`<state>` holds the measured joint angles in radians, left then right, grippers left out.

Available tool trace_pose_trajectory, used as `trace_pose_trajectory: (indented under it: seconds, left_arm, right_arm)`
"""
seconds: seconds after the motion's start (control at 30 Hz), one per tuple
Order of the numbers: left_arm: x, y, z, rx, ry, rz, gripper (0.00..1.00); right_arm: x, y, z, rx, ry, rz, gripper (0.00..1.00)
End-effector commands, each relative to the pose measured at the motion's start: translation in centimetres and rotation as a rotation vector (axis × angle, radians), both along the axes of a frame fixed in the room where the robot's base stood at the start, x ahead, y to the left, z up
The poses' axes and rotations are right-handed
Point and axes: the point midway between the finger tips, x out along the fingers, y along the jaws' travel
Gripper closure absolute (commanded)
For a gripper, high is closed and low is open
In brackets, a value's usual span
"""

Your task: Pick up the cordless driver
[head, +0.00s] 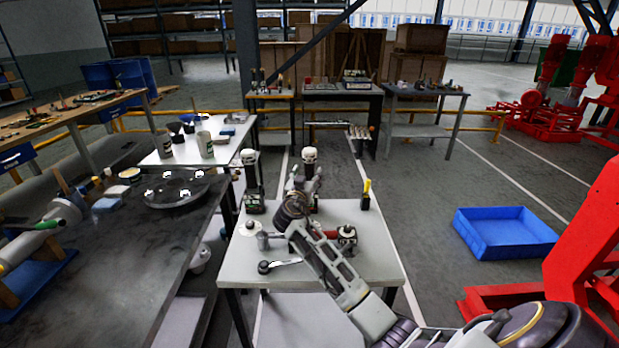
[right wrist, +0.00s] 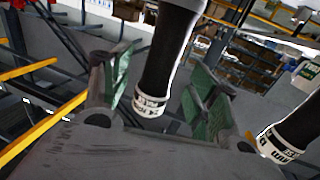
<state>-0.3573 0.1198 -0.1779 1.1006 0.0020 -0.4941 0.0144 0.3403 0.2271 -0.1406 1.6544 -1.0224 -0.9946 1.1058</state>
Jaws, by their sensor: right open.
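Two alike upright tools with white tops and dark bodies, which look like cordless drivers, stand on the small grey table (head: 358,225). One driver (head: 309,156) is at the table's far edge, beyond my right gripper (head: 306,180). The other driver (head: 252,176) stands to its left, with a green and black base. In the right wrist view, a dark grip with a white printed collar (right wrist: 163,70) sits between the open, green-padded fingers, with visible gaps on both sides. A second dark grip (right wrist: 298,128) is outside the fingers at the right.
The small table also holds a wrench-like tool (head: 282,265), a metal cup (head: 262,240), a red-and-metal fitting (head: 346,237) and a yellow-topped tool (head: 367,192). A blue bin (head: 505,240) lies on the floor at right. A dark workbench (head: 120,265) stands at left.

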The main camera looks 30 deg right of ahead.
Motion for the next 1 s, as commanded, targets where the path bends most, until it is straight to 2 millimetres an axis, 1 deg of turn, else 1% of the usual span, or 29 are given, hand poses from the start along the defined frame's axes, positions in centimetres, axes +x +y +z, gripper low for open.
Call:
trace_pose_trajectory:
  seconds: [0.27,0.53,0.7,1.0]
  left_arm:
    - [-0.1,0.3,0.1,0.003,-0.002,-0.001,0.49]
    - [-0.9,0.7,-0.4,0.008,0.013,-0.001,0.49]
    - [-1.0,0.7,-0.4,0.008,0.013,-0.001,0.49]
    - [-0.7,0.6,-0.3,0.007,0.008,-0.001,0.49]
  right_arm:
    - [1.6,-1.5,0.0,-0.003,0.0,-0.002,0.4]
    - [3.3,-3.0,-0.1,-0.001,0.001,-0.001,0.4]
    - [3.6,-3.4,-0.1,0.0,0.0,0.0,0.4]
    - [3.6,-3.4,-0.1,0.0,0.0,0.0,0.4]
